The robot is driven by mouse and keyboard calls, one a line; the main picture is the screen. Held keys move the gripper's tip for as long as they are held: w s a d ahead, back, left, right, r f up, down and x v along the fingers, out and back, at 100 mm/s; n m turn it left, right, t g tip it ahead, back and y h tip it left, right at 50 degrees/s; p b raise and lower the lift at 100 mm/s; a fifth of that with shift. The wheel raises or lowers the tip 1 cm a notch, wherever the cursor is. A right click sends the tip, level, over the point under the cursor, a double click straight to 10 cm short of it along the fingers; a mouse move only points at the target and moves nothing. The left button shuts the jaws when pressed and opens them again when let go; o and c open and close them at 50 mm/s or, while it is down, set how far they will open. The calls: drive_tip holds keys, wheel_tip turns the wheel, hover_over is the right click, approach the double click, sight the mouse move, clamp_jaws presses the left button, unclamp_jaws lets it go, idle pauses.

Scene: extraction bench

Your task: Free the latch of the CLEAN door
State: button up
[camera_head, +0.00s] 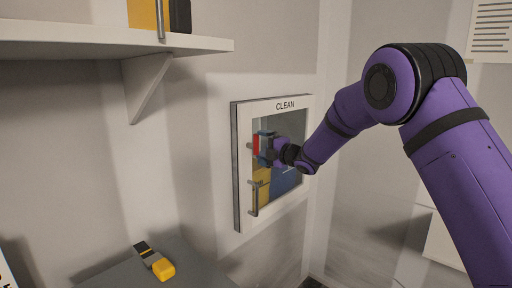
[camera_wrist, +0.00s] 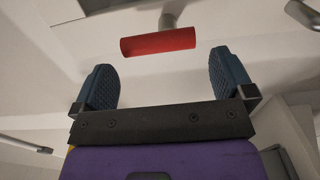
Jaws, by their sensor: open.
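The CLEAN door (camera_head: 236,165) is a pale framed panel on the wall, with a window and its label at the top. A red latch bar (camera_wrist: 158,42) on a short metal post shows in the wrist view, lying crosswise just beyond my fingertips. A bit of red also shows at the door's left side in the head view (camera_head: 256,144), partly hidden by my gripper. My gripper (camera_wrist: 160,62) is open, its two blue-grey ridged fingers apart, with nothing between them. I cannot tell any contact with the bar. In the head view my gripper (camera_head: 267,149) is in front of the door's left part.
A vertical metal handle (camera_head: 254,199) is on the door below the red part. A shelf (camera_head: 110,36) juts out at upper left. A yellow-and-grey tool (camera_head: 155,262) lies on a grey surface (camera_head: 195,268) below. Yellow and blue shapes show in the door's window.

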drive_tip(key=v, duration=0.6)
drive_tip(key=shift+s+d, duration=0.1)
drive_tip(key=shift+d, duration=0.05)
drive_tip(key=s+d+r+m+t+h, duration=0.1)
drive_tip(key=s+d+r+m+h, duration=0.6)
drive_tip(key=d, duration=0.4)
drive_tip(key=s+d+r+m+t+h, duration=0.1)
drive_tip(key=s+d+r+m+h, duration=0.45)
drive_tip(key=s+d+m, duration=0.55)
drive_tip(key=s+d+f+m+g, duration=0.2)
drive_tip(key=s+m, duration=0.1)
drive_tip(key=s, duration=0.7)
drive_tip(key=s+d+f+m+g+h, duration=0.1)
drive_tip(key=s+d+f+m+g, duration=0.1)
drive_tip(key=s, duration=0.9)
drive_tip(key=s+d+f+m+g, duration=0.2)
drive_tip(key=s+m, duration=0.3)
drive_tip(key=s, duration=0.6)
drive_tip(key=shift+s+d+m+g+h, duration=0.15)
drive_tip(key=shift+d+m+g+h, duration=0.25)
drive_tip(key=shift+g, duration=0.5)
